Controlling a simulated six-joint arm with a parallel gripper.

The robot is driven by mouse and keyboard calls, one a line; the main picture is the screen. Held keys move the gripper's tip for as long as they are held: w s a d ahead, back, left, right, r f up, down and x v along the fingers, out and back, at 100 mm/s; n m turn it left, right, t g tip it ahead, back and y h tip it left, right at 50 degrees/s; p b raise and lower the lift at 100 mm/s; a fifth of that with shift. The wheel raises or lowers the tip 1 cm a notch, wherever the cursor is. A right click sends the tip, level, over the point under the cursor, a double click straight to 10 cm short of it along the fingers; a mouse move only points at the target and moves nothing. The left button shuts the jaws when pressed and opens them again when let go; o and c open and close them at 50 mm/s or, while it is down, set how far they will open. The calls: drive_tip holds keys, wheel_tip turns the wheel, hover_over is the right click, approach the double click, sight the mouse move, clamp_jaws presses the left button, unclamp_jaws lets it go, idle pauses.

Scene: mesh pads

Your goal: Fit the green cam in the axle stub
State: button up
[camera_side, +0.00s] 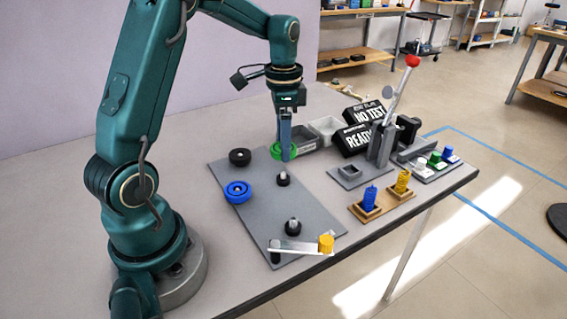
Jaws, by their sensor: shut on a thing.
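The green cam (275,151) is a round green piece held level above the grey plate (258,210). My gripper (286,155) points down and is shut on the green cam. A gap shows between the cam and this stub. A second dark stub (292,226) stands nearer the front of the plate. The frame does not tell which stub the task names. My gripper's finger hides part of the cam.
A black round piece (240,156) and a blue one (237,190) are at the plate's left side. A metal bar with a yellow knob (326,243) is at the front. Wooden holders with blue (369,200) and yellow pieces (402,182), signs and a red-knobbed lever (412,61) stand right.

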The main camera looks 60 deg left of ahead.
drive_tip(key=shift+s+d+f+n, duration=0.15)
drive_tip(key=shift+s+n, duration=0.05)
drive_tip(key=shift+n, duration=0.3)
drive_tip(key=r, duration=0.1)
hover_over(294, 218)
drive_tip(key=a, duration=0.1)
drive_tip(key=shift+d+r+m, duration=0.4)
drive_tip(key=shift+d+m, duration=0.1)
drive_tip(key=shift+d, duration=0.05)
drive_tip(key=shift+s+f, duration=0.1)
drive_tip(key=shift+f, duration=0.1)
drive_tip(key=shift+f, duration=3.75)
drive_tip(key=o, duration=1.5)
drive_tip(key=shift+c, duration=0.2)
